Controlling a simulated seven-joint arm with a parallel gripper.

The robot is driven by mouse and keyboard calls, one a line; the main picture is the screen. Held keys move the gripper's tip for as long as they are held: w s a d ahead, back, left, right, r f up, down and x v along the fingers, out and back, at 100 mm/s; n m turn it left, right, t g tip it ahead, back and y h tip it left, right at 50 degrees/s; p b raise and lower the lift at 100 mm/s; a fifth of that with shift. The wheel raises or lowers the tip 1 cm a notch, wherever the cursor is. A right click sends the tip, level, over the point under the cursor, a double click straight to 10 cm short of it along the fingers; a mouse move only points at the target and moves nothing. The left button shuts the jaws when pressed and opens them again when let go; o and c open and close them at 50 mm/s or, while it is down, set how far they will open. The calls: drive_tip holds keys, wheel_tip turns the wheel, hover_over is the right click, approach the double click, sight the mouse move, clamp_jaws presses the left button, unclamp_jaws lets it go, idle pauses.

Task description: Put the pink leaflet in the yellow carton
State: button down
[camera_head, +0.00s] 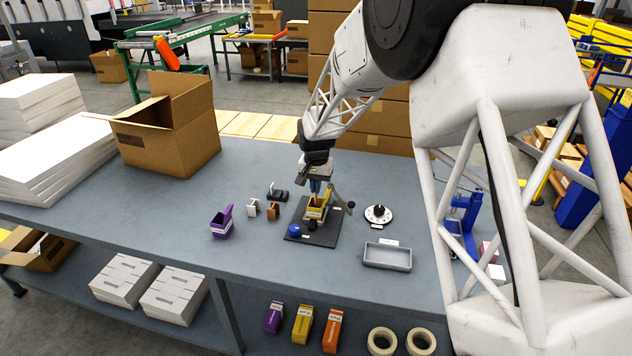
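A small open yellow carton (316,212) sits on a black fixture plate (322,237) near the middle of the bench. My gripper (315,188) points down right above the carton, with its fingertips at or just over the carton's opening. The fingers are too small to tell whether they are open, shut or holding something. A small pinkish piece (488,250) lies at the right end of the bench, partly hidden behind my arm; I cannot tell whether it is the pink leaflet. No other pink thing shows clearly.
A blue knob (295,230) and a lever (341,197) are close to the carton. A purple carton (222,222) stands left, a dial (378,214) and a grey tray (387,256) right. A cardboard box (168,135) is at the back left. The front bench is clear.

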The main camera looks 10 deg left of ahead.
drive_tip(key=shift+f, duration=1.5)
drive_tip(key=c, duration=1.3)
unclamp_jaws()
drive_tip(key=shift+r, duration=0.15)
drive_tip(key=shift+r, duration=4.8)
